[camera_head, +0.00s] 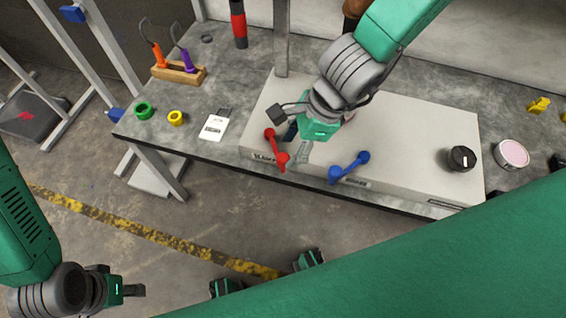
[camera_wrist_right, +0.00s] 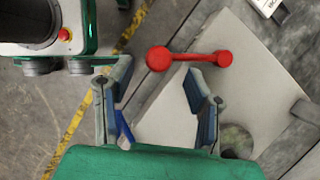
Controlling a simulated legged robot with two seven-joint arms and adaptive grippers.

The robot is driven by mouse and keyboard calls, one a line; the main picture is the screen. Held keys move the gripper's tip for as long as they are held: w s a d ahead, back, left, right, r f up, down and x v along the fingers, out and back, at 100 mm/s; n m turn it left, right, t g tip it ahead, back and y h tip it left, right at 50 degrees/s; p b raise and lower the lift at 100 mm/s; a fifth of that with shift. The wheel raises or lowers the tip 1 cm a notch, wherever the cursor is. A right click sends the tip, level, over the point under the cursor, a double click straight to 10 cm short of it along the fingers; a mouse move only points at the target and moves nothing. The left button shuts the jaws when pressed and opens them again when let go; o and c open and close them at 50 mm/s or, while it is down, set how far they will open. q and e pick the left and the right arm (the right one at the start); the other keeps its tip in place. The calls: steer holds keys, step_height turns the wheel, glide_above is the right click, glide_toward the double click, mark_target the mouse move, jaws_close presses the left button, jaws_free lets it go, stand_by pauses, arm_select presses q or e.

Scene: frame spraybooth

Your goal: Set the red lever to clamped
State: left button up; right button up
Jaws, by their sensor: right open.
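The red lever (camera_head: 277,148) is on the front left part of the pale panel (camera_head: 420,125), with a round red knob at each end. In the right wrist view the red lever (camera_wrist_right: 190,57) lies across the space just past the fingertips, and contact cannot be made out. My right gripper (camera_head: 287,122) is open above the panel, close to the lever; it also shows in the right wrist view (camera_wrist_right: 157,78) with nothing between its fingers. A label beside the lever is partly covered and unreadable. My left gripper (camera_head: 125,288) is low at the left, away from the bench; its opening is unclear.
A blue lever (camera_head: 350,168) sits right of the red one. A black knob (camera_head: 461,158) is at the panel's right. A white card (camera_head: 214,126), yellow ring (camera_head: 176,118), green ring (camera_head: 144,110) and wooden tool holder (camera_head: 180,72) are on the bench's left.

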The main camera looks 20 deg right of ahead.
mark_target(285, 156)
steer(key=b+x, duration=0.1)
steer(key=x, duration=0.2)
steer(key=shift+d, duration=0.2)
steer(key=shift+a+f, duration=0.4)
steer(key=shift+a, duration=0.3)
steer(key=shift+d, duration=0.25)
jaws_close()
